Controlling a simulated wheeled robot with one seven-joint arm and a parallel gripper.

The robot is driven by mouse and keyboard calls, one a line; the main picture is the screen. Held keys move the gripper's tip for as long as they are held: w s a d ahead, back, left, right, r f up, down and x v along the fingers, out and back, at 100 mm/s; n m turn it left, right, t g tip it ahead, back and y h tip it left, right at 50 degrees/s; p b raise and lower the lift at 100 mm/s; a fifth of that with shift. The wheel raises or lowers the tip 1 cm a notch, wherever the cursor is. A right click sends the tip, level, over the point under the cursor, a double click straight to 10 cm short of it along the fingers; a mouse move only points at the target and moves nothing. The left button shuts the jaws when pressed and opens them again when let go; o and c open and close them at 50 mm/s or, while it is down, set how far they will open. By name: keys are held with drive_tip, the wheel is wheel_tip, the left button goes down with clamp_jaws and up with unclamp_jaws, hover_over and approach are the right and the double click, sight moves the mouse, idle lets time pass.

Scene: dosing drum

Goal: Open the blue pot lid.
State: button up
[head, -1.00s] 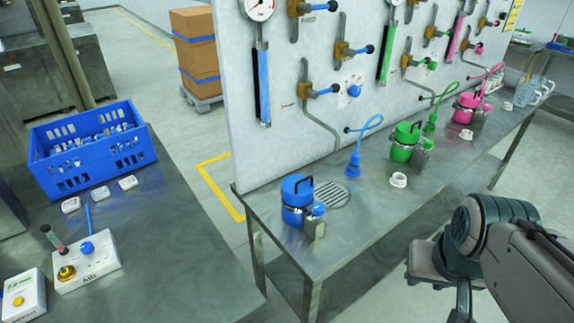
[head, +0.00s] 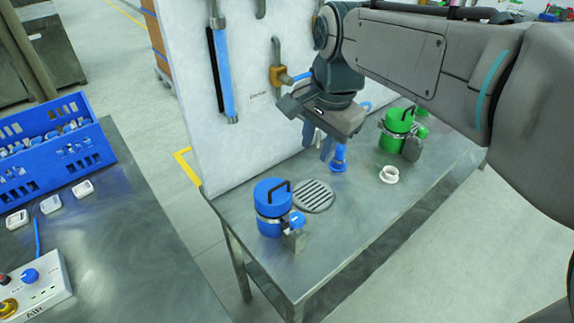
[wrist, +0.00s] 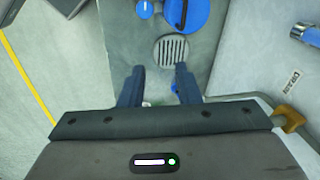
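The blue pot (head: 268,222) stands upright on the metal bench, near its left end. Its blue lid (head: 271,192) is on top, with a black handle (head: 277,188) across it. A small blue-topped metal part (head: 293,236) sits against the pot's side. My gripper (head: 320,140) hangs above the bench, behind and to the right of the pot, apart from it. In the wrist view its two fingers (wrist: 160,86) are spread with nothing between them. The lid shows partly at the top of the wrist view (wrist: 186,12), cut by the edge.
A round drain grate (head: 313,196) lies beside the pot. A blue hose connector (head: 339,158) stands under my gripper. A green pot (head: 396,132) and a white ring (head: 389,174) are to the right. The white panel (head: 185,100) rises along the bench's back.

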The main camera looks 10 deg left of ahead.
drive_tip(key=m, duration=0.1)
approach(281, 184)
drive_tip(key=x, duration=0.7)
drive_tip(key=shift+f, duration=0.25)
drive_tip(key=shift+w, duration=0.1)
clamp_jaws()
